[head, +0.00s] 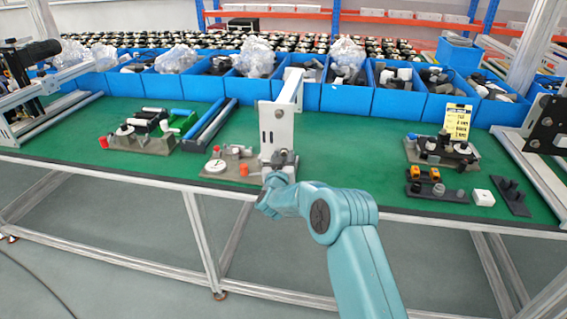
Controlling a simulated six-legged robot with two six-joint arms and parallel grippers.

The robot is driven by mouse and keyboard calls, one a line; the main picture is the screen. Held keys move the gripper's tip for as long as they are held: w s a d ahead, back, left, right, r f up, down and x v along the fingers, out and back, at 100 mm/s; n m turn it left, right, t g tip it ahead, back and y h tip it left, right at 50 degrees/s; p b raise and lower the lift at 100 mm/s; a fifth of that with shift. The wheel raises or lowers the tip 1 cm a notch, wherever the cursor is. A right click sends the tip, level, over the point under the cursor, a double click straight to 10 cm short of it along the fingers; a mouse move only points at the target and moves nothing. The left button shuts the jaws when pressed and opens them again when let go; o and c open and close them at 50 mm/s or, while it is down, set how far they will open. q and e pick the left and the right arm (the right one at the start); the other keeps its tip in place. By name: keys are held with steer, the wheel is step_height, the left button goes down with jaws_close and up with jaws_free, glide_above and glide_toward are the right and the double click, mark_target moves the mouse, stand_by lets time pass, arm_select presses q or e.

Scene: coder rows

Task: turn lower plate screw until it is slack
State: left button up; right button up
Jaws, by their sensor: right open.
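A pale upright metal plate (267,127) with small dark holes stands on the green bench, joined to a white bar behind it. My right gripper (281,158) is at the plate's lower front, on the end of my teal arm. Its dark fingers are small here, open, and look close to the plate's foot. I cannot tell whether they touch it. The lower plate screw cannot be made out; the fingers cover that spot. My left gripper is not in view.
A fixture with a round white dial (215,166) sits just left of the plate, with an orange knob (243,170) beside the gripper. Blue bins (347,100) line the back. Green bench (345,150) is clear right of the plate; fixtures (442,150) stand farther right.

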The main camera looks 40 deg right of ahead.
steer(key=m+b, duration=0.1)
steer(key=b, duration=0.1)
steer(key=m+b, duration=0.4)
steer(key=shift+f, duration=0.25)
steer(key=shift+r+m+b, duration=0.15)
steer(key=shift+m+b, duration=0.45)
steer(key=shift+m, duration=0.1)
steer(key=shift+r, duration=0.15)
